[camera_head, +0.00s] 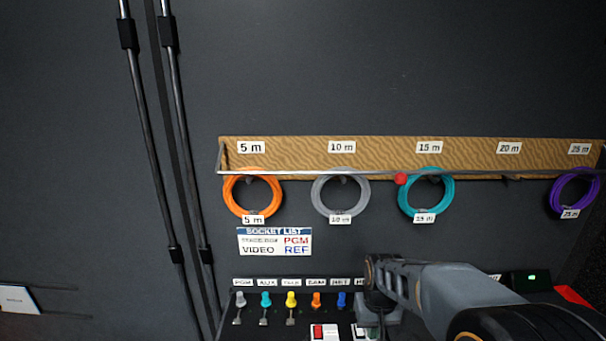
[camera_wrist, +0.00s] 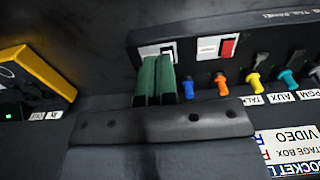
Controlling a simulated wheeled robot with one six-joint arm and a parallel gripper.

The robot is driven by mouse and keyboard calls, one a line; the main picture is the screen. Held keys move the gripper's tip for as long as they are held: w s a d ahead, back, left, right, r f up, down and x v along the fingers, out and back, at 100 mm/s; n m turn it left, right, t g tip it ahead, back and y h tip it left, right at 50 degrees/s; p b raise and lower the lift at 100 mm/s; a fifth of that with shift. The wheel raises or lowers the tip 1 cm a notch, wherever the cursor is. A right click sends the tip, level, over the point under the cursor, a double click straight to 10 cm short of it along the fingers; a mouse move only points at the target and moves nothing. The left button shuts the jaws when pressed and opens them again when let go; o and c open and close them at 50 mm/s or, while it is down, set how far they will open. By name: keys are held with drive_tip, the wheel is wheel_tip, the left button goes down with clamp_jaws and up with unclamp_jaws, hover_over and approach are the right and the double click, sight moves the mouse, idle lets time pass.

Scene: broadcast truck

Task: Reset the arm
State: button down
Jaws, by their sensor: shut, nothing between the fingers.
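My gripper (camera_wrist: 156,74) is shut and empty, with its two green fingers side by side in the wrist view. Its fingertips are in front of a white-plated switch on the panel and partly hide it; I cannot tell whether they touch. In the head view my arm (camera_head: 445,292) reaches in from the lower right, and its wrist bends down over the panel near the bottom edge. The fingers are hard to make out there.
Coloured plugs, including a yellow one (camera_head: 291,299), line the panel beside a red switch (camera_head: 320,332). Above, orange (camera_head: 232,205), grey (camera_head: 319,207), teal (camera_head: 405,207) and purple (camera_head: 553,203) cable coils hang from a labelled rack (camera_head: 380,153). The upper wall is clear.

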drive_tip(key=s+r+t, duration=0.4)
drive_tip(key=s+r, duration=0.4)
drive_tip(key=s, duration=0.2)
drive_tip(key=shift+s+r, duration=0.3)
drive_tip(key=shift+r, duration=0.1)
